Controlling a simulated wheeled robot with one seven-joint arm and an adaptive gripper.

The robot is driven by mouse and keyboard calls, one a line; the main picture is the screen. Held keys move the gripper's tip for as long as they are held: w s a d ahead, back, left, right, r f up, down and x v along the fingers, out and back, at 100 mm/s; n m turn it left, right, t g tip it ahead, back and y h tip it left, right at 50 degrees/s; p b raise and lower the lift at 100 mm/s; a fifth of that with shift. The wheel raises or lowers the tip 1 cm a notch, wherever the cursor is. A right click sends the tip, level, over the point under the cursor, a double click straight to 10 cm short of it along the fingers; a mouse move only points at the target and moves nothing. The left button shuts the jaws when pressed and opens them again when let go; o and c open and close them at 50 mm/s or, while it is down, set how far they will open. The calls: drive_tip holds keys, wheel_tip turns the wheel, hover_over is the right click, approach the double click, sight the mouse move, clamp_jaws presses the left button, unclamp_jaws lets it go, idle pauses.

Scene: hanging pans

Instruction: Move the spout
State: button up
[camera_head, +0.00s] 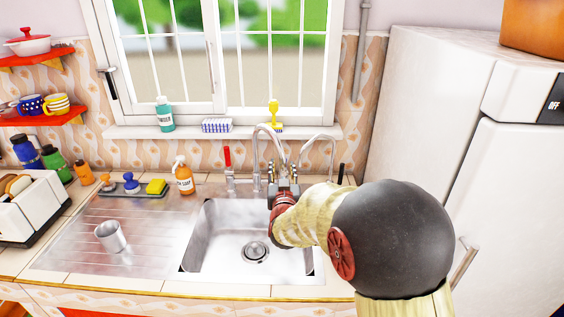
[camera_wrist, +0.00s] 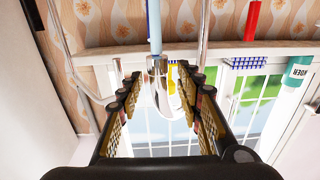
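The chrome spout (camera_head: 268,128) curves up and over the back of the sink in the head view. In the wrist view, a metal part that looks like the spout (camera_wrist: 157,66) stands between my fingertips, with a gap on each side. My gripper (camera_head: 285,172) is over the back right of the sink, close to the spout; part of it is hidden by my arm. In the wrist view my gripper (camera_wrist: 160,82) is open, its two padded fingers spread on either side of the metal part.
The steel sink (camera_head: 205,225) lies below my arm. A red-handled lever (camera_head: 228,157) stands left of the spout, and a thinner curved tube (camera_head: 325,140) to its right. An orange soap bottle (camera_head: 183,178) and a metal cup (camera_head: 110,237) are further left. A white fridge (camera_head: 425,110) bounds the right.

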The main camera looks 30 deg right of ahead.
drive_tip(key=shift+v, duration=2.8)
drive_tip(key=shift+c, duration=0.3)
